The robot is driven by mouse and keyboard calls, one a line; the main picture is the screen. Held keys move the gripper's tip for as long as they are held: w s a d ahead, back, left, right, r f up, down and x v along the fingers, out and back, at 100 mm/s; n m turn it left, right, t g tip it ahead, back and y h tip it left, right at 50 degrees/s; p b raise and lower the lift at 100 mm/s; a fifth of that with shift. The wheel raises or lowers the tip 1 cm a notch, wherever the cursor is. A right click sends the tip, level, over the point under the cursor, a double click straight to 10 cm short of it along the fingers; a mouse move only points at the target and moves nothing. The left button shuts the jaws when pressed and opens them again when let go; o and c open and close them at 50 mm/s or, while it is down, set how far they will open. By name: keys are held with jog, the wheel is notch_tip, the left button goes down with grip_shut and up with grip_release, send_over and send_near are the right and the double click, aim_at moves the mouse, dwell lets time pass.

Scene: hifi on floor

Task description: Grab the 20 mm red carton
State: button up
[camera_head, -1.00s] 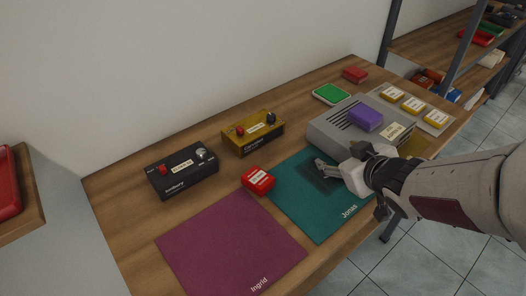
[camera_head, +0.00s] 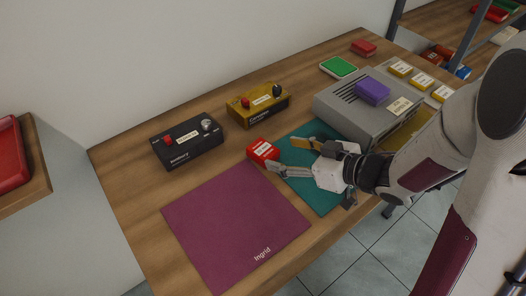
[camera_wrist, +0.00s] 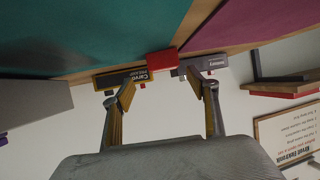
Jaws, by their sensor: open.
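A small red carton (camera_head: 262,151) with white lettering lies on the wooden table, between the teal mat and the boxes behind. In the wrist view the red carton (camera_wrist: 162,62) shows beyond the fingertips, roughly midway between them. My gripper (camera_head: 283,156) is open and empty, low over the teal mat, just right of the carton with its fingers toward it. The fingers (camera_wrist: 160,84) are spread in the wrist view. Whether a finger touches the carton I cannot tell. A second red carton (camera_head: 363,47) lies at the far back right. I cannot read a size on either.
A black box (camera_head: 188,143) and a yellow box (camera_head: 258,106) with knobs stand behind the carton. A maroon mat (camera_head: 235,225) lies in front, the teal mat (camera_head: 318,197) under my gripper. A grey unit (camera_head: 360,122) with a purple block (camera_head: 372,91) stands right.

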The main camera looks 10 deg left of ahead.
aim_at(265, 150)
jog(key=shift+x, duration=1.3)
jog(key=shift+a, duration=0.15)
jog(key=shift+s+a+x, duration=0.1)
jog(key=shift+s+x, duration=0.05)
jog(key=shift+x, duration=0.7)
jog(key=shift+s+a+x, duration=0.15)
jog(key=shift+x, duration=1.5)
jog(key=shift+w, duration=0.1)
jog(key=shift+r, duration=0.1)
jog(key=c, duration=1.3)
